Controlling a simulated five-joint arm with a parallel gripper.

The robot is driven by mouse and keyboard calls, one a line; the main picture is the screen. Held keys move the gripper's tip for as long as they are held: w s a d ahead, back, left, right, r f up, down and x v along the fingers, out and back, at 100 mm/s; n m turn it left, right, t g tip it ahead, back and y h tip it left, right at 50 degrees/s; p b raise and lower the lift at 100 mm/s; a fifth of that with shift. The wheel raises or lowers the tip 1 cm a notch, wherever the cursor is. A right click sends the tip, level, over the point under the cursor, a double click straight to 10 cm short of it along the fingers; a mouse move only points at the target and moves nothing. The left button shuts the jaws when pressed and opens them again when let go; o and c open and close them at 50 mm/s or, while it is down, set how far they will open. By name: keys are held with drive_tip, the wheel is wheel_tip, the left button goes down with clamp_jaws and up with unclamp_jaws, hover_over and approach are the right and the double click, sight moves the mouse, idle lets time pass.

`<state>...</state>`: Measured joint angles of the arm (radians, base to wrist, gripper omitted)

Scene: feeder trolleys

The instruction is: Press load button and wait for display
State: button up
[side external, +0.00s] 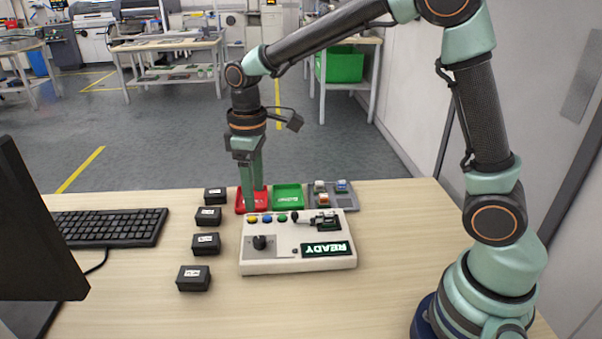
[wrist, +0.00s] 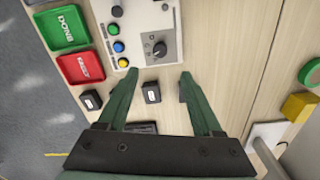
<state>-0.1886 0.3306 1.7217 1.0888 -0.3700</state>
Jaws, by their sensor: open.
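The white control box (side external: 284,268) stands on the table. Yellow (side external: 252,219), blue (side external: 267,218) and green (side external: 282,217) buttons sit in a row along its back left; I cannot read which is the load button. Its display (side external: 327,249) is lit and reads "READY". Contact cannot be told.
Red (side external: 241,207) and green (side external: 287,198) trays and a grey tray (side external: 346,205) holding small parts stand behind the box. Several black labelled boxes (side external: 194,278) line its left side. A keyboard (side external: 110,228) and monitor stand further left.

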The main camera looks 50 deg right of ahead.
clamp_jaws()
idle(1.9)
